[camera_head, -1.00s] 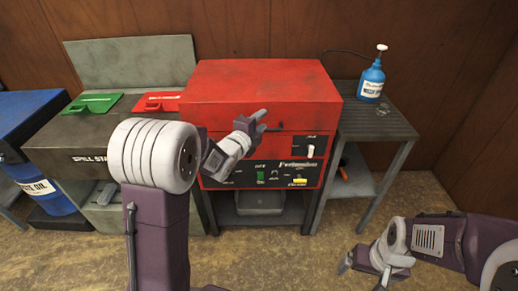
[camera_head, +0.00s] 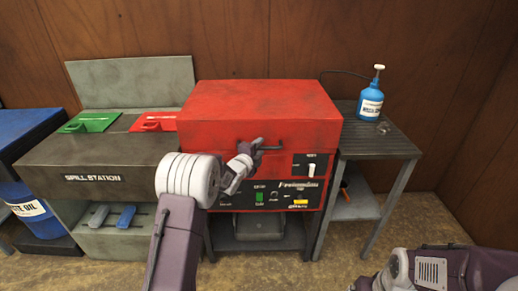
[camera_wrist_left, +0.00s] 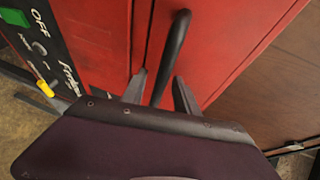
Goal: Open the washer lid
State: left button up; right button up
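The red washer (camera_head: 258,150) stands in the middle of the head view, its lid (camera_head: 255,100) shut on top. A dark bar handle (camera_head: 272,147) is on the lid's front; it also shows in the left wrist view (camera_wrist_left: 174,48). My left gripper (camera_head: 255,146) is at the left part of the handle. In the left wrist view its two fingers (camera_wrist_left: 160,90) are apart, one on each side of the handle, with gaps between. My right gripper (camera_head: 358,286) is at the bottom edge of the head view, mostly cut off.
A grey spill station (camera_head: 60,155) with green and red lids stands to the left. A grey side table (camera_head: 385,143) with a blue pump bottle (camera_head: 371,98) stands to the right. A wooden wall is behind. The floor in front of the side table is clear.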

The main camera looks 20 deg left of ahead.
pick_arm(q)
grip_shut()
jog(key=shift+f, duration=0.1)
dwell(1.3)
